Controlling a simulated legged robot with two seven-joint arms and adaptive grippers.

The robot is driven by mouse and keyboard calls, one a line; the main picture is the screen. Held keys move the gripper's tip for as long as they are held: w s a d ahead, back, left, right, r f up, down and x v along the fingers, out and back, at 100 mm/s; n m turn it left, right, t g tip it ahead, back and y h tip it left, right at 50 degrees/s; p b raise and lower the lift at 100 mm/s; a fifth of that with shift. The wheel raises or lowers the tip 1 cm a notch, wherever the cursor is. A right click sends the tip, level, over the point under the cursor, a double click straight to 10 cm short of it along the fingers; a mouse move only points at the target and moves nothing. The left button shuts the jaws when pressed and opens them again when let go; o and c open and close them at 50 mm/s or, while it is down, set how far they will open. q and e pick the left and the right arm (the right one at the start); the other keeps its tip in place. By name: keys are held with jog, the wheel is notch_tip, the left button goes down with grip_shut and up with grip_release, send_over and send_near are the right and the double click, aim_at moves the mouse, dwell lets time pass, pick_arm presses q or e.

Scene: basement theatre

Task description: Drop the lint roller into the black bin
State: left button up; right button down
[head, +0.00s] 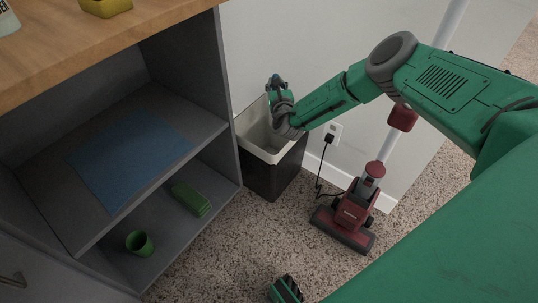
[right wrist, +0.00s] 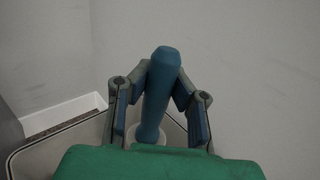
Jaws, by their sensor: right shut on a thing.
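The black bin (head: 272,178) stands on the carpet against the wall, right of the grey shelf unit. It has a pale inside and rim. My right gripper (head: 277,88) is over the bin opening, near its back edge by the wall. In the right wrist view the right gripper (right wrist: 160,98) is shut on the blue handle of the lint roller (right wrist: 160,85). A pale round part shows at the handle's lower end, partly hidden by my green wrist. The bin's rim (right wrist: 60,129) also shows there.
The grey shelf unit (head: 230,130) stands close on the bin's left, holding a blue mat (head: 130,155), a green sponge (head: 192,199) and a green cup (head: 139,243). A red vacuum cleaner (head: 352,213) stands right of the bin. Carpet (head: 240,250) in front is mostly clear.

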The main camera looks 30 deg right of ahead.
jog(key=shift+r, duration=0.1)
jog(key=c, duration=1.5)
grip_release()
jog(key=shift+o, duration=0.2)
jog(key=shift+s+a, duration=0.2)
jog(key=shift+s, duration=0.3)
jog(key=v, duration=1.1)
